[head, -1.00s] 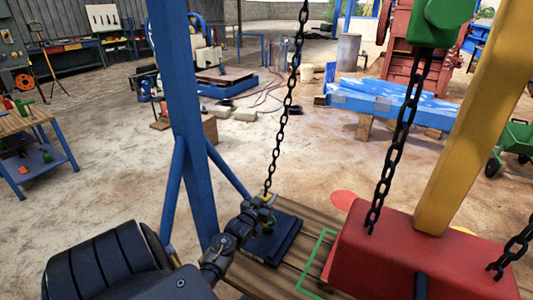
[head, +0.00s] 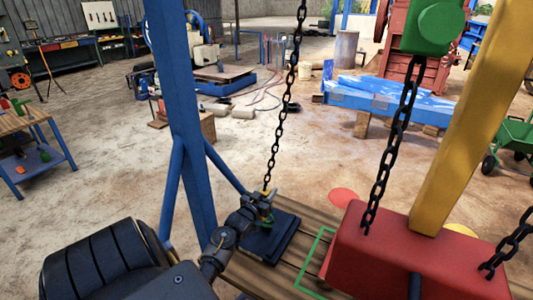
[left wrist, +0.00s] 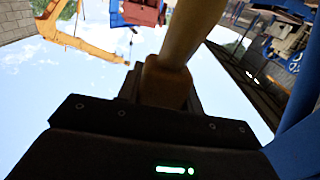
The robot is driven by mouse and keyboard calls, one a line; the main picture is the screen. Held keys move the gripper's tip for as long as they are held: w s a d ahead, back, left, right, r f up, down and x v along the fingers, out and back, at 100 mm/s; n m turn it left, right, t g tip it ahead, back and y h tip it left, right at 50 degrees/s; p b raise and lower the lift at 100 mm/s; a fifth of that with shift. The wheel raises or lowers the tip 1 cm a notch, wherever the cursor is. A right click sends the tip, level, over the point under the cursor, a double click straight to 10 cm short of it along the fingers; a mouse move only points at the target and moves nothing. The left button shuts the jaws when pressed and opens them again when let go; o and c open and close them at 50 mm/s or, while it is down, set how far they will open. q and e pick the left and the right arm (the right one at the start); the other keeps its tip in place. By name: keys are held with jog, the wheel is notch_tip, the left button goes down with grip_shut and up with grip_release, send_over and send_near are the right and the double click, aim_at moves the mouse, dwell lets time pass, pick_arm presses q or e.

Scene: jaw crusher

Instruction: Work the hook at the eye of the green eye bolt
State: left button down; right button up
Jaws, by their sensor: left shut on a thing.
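The hook (head: 268,191), small and yellowish, hangs at the lower end of the long dark chain (head: 289,90). My left gripper (head: 264,198) is shut on the hook, just above the dark blue plate (head: 275,245). The green eye bolt (head: 267,219) stands on that plate, close below and beside my fingers. My gripper partly hides the bolt, and I cannot tell whether the hook is in its eye. In the left wrist view a tan, thick shape, seemingly the hook (left wrist: 183,45), rises from the dark jaws. My right gripper is not in view.
The plate lies on wooden planks (head: 302,238) with a green outline on them. A blue post (head: 180,120) with braces stands left of the gripper.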

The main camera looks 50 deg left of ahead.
pick_arm(q)
jog(key=shift+r, duration=0.25)
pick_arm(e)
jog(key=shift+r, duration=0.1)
pick_arm(q)
jog(key=c, duration=0.8)
grip_release()
jog(key=shift+c, duration=0.2)
jog(key=shift+f, duration=0.1)
jog(key=v, duration=0.3)
jog(key=shift+f, duration=0.15)
jog(key=v, duration=0.7)
jog(key=shift+s+b, duration=0.3)
jog(key=shift+s, duration=0.05)
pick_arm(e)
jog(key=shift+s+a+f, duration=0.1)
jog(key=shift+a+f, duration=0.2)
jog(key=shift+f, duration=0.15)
pick_arm(q)
jog(key=shift+d, duration=0.15)
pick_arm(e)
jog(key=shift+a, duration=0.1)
